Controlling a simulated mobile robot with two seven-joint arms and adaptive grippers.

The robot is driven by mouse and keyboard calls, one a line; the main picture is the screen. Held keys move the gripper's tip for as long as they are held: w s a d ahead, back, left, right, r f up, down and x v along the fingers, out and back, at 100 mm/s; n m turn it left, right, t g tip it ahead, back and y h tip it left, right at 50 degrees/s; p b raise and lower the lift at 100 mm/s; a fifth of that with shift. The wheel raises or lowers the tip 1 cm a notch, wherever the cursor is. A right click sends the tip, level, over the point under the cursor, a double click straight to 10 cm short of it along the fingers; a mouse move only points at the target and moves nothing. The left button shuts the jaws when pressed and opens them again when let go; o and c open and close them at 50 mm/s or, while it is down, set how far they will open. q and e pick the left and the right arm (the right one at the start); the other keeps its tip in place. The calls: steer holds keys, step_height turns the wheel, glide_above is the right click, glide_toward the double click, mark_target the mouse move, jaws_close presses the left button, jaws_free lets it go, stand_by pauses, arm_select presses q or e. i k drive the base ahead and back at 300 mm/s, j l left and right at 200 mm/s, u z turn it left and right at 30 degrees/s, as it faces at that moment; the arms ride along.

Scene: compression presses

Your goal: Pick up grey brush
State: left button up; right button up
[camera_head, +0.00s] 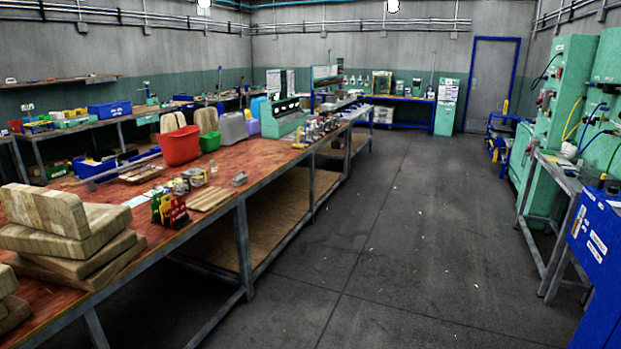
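I cannot make out a grey brush for certain. A small grey object (239,179) lies near the front edge of the long red-topped workbench (225,176), but it is too small to identify. Other small items farther along that bench are also too small to tell apart. Neither of my grippers is in view.
Stacked wooden blocks (75,228) stand on the near left of the bench, with a red bin (180,146) and green box (209,142) beyond. Green machines (558,120) and a blue cabinet (600,245) stand at right.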

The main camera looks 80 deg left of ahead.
mark_target(238, 180)
steer(key=u, duration=3.35)
